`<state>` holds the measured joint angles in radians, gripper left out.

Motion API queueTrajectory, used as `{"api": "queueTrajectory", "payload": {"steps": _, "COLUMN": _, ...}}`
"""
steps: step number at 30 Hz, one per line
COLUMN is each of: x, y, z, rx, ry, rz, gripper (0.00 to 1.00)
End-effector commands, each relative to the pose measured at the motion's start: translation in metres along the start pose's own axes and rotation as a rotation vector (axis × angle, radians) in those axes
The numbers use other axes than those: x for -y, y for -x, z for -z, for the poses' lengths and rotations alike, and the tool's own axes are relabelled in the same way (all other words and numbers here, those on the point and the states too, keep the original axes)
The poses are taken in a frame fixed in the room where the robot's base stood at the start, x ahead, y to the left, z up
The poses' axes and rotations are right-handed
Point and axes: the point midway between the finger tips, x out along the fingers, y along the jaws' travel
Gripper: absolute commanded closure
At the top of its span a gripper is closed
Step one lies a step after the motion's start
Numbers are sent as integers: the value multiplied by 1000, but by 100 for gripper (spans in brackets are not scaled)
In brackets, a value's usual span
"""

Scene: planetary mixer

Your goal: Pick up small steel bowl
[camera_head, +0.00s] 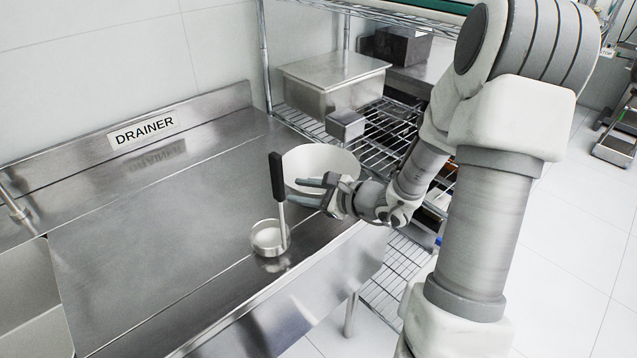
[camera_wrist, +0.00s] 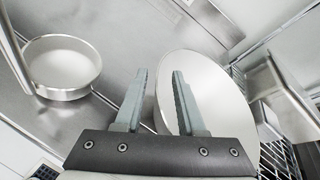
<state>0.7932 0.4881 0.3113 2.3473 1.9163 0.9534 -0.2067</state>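A pale, shiny round bowl (camera_head: 318,158), the likeliest small steel bowl, stands at the right end of the drainer counter. My gripper (camera_head: 301,191) is in front of it and hides its lower part. In the wrist view the bowl (camera_wrist: 212,80) lies at the right finger, with its left rim showing between the fingers. The gripper (camera_wrist: 159,76) is open, with nothing held. I cannot tell whether a finger touches the bowl or how far above the counter they are.
A ladle-like steel pan (camera_head: 268,238) with an upright black handle (camera_head: 277,177) stands left of the gripper, close by. A wire rack (camera_head: 385,128) with a steel box (camera_head: 330,82) is behind. The drainer counter (camera_head: 150,225) is clear to the left.

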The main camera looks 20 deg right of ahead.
Motion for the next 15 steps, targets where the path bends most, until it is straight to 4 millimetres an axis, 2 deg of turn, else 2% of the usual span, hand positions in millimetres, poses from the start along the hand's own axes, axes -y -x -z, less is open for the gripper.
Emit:
{"api": "queueTrajectory", "payload": {"steps": 6, "x": 0, "y": -1, "z": 0, "rx": -1, "ry": 0, "rz": 1, "gripper": 61}}
{"api": "queueTrajectory", "payload": {"steps": 12, "x": 0, "y": 0, "z": 0, "rx": -1, "ry": 0, "rz": 0, "gripper": 97}}
{"api": "queueTrajectory", "payload": {"steps": 15, "x": 0, "y": 0, "z": 0, "rx": -1, "ry": 0, "rz": 0, "gripper": 100}}
